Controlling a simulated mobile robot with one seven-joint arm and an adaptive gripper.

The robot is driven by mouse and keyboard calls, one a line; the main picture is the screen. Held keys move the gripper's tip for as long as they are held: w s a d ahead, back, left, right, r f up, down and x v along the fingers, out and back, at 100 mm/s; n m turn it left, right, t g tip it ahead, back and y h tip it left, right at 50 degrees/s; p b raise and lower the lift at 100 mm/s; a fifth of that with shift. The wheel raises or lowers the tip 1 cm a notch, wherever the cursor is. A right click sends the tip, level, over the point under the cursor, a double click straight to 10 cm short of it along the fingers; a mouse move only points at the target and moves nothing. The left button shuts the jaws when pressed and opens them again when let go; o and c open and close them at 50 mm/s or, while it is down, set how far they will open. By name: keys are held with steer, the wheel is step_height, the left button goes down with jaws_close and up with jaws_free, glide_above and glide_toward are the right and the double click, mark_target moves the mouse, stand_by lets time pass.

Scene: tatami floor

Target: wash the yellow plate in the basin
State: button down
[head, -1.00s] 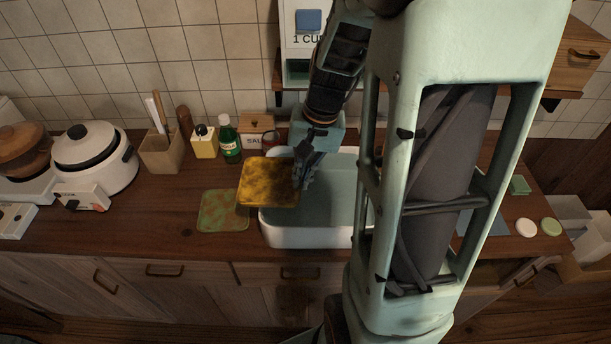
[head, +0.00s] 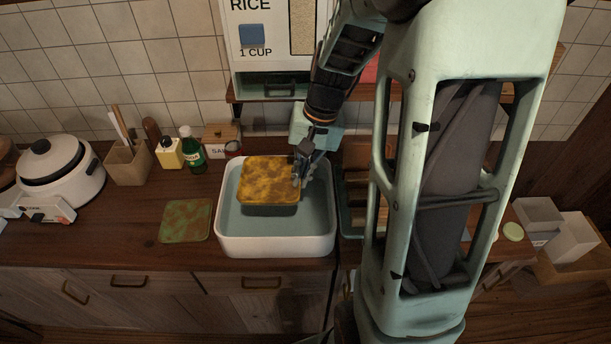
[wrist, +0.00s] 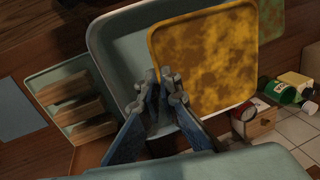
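The yellow plate (head: 268,182) is square with rounded corners and covered in brown stains. It is over the white basin (head: 275,246), which holds greyish-blue water. My gripper (head: 302,172) is at the plate's right edge. In the wrist view the plate (wrist: 205,60) lies against the fingertips of my gripper (wrist: 163,82), which are close together at its edge. The fingers appear shut on that edge. I cannot tell whether the plate's underside touches the water. The basin (wrist: 105,70) also shows behind the plate in the wrist view.
A stained greenish plate (head: 186,220) lies on the counter left of the basin. A dish rack (wrist: 75,100) stands on the basin's other side. A green bottle (head: 192,150), a yellow bottle (head: 169,154) and a salt box (head: 221,138) stand behind. A rice dispenser (head: 268,50) hangs above.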

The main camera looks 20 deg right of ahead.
steer(key=d+b+x, duration=0.1)
steer(key=b+x, duration=0.3)
steer(key=x, duration=0.1)
steer(key=d+b+x, duration=0.1)
steer(key=b+x, duration=0.3)
steer(key=x, duration=0.1)
steer(key=s+d+b+x, duration=0.1)
steer(key=b+x, duration=0.3)
steer(key=x, duration=0.1)
steer(key=shift+d+f+b, duration=0.25)
steer(key=shift+f+b, duration=0.15)
steer(key=shift+f, duration=0.2)
stand_by(0.3)
stand_by(0.5)
steer(key=shift+s+d, duration=0.2)
steer(key=shift+d, duration=0.4)
steer(key=shift+s+d, duration=0.15)
steer(key=shift+d, duration=0.45)
steer(key=shift+w+a, duration=0.25)
steer(key=shift+a, duration=0.55)
steer(key=shift+w+a, duration=0.25)
steer(key=shift+a, duration=0.55)
steer(key=shift+w+a, duration=0.25)
steer(key=shift+a, duration=0.55)
steer(key=shift+d, duration=0.1)
